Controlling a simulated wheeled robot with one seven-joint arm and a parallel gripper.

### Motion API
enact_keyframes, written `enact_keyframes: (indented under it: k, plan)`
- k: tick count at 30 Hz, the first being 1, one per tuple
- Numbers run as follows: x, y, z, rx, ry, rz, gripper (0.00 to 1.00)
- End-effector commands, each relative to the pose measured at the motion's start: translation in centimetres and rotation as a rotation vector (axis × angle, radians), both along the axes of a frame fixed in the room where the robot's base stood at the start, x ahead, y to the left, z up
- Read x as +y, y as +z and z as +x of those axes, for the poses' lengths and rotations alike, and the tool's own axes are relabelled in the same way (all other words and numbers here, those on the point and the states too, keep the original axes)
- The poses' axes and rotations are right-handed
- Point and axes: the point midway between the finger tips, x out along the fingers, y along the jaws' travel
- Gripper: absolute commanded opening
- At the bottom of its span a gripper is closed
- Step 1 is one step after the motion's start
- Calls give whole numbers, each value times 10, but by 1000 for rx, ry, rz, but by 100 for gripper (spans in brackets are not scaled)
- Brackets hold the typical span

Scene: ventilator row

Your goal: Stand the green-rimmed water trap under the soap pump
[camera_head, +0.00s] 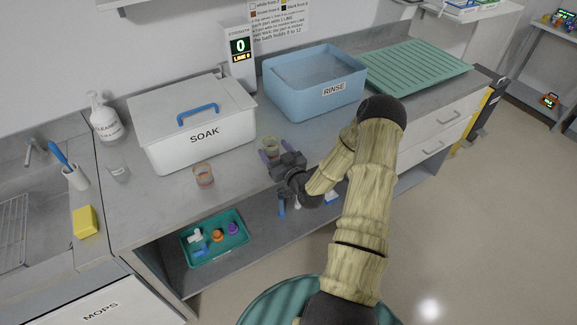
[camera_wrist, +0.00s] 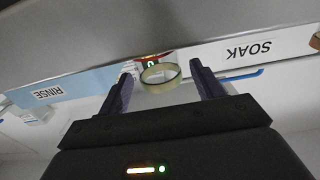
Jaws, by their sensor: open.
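A small clear cup with a yellow-green rim (camera_head: 271,144), apparently the green-rimmed water trap, stands upright on the counter in front of the rinse tub. My gripper (camera_head: 273,151) is open and low over the counter, with its purple-grey fingers on either side of this cup. In the wrist view the cup (camera_wrist: 160,75) shows between the open fingertips, with a gap on each side. The soap pump (camera_head: 104,120), a white bottle with a pump head, stands at the left end of the counter by the sink.
A clear cup (camera_head: 118,169) stands in front of the pump. An orange-rimmed cup (camera_head: 204,175) stands before the white SOAK box (camera_head: 165,145). The blue RINSE tub (camera_head: 335,95) and green rack (camera_head: 415,66) are behind right. A teal tray (camera_head: 240,258) is on the shelf below.

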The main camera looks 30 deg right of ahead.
Motion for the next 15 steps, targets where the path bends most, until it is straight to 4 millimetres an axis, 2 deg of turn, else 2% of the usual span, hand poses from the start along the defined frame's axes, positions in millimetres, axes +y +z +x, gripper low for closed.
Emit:
enact_keyframes:
  k: [9, 15]
  plan:
    - [-6, -2, -64, 2, -7, 0, 66]
    - [-7, -1, -88, 1, -8, 1, 66]
